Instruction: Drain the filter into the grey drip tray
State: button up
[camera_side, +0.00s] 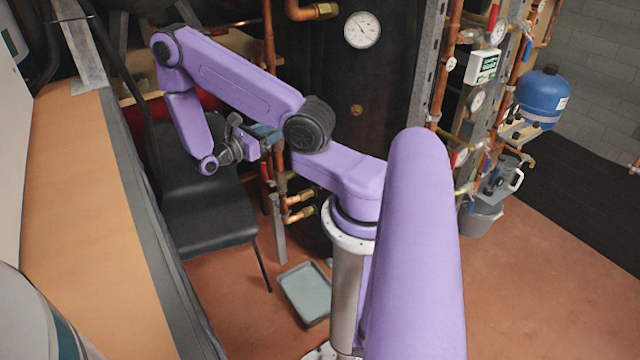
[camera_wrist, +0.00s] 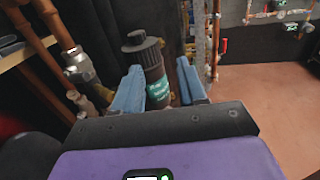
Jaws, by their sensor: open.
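My gripper (camera_wrist: 160,88) is open. Its two blue fingers stand on either side of a black cylindrical filter (camera_wrist: 148,50) with a ribbed cap and a green label. The filter stands between or just beyond the fingertips; I cannot tell whether either finger touches it. In the side view my gripper (camera_side: 266,135) shows as blue fingers by the copper pipes, and the filter is hidden behind my arm. The grey drip tray (camera_side: 305,291) lies on the reddish floor below, in front of the pipework. Its visible inside looks empty.
A black chair (camera_side: 208,215) stands left of the pipes. A wooden worktop (camera_side: 65,220) runs along the left. Copper pipes with brass fittings (camera_side: 300,207) hang above the tray. A grey bucket (camera_side: 480,219) and a blue vessel (camera_side: 541,96) are at the right. Open floor lies at the right.

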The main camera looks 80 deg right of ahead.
notch_tip(320, 180, down, 28)
jog(key=x, duration=1.7)
jog(key=shift+s+d+f, duration=0.1)
jog(key=shift+d+f, duration=0.05)
jog(key=shift+d, duration=0.05)
jog(key=shift+c, duration=0.3)
grip_shut()
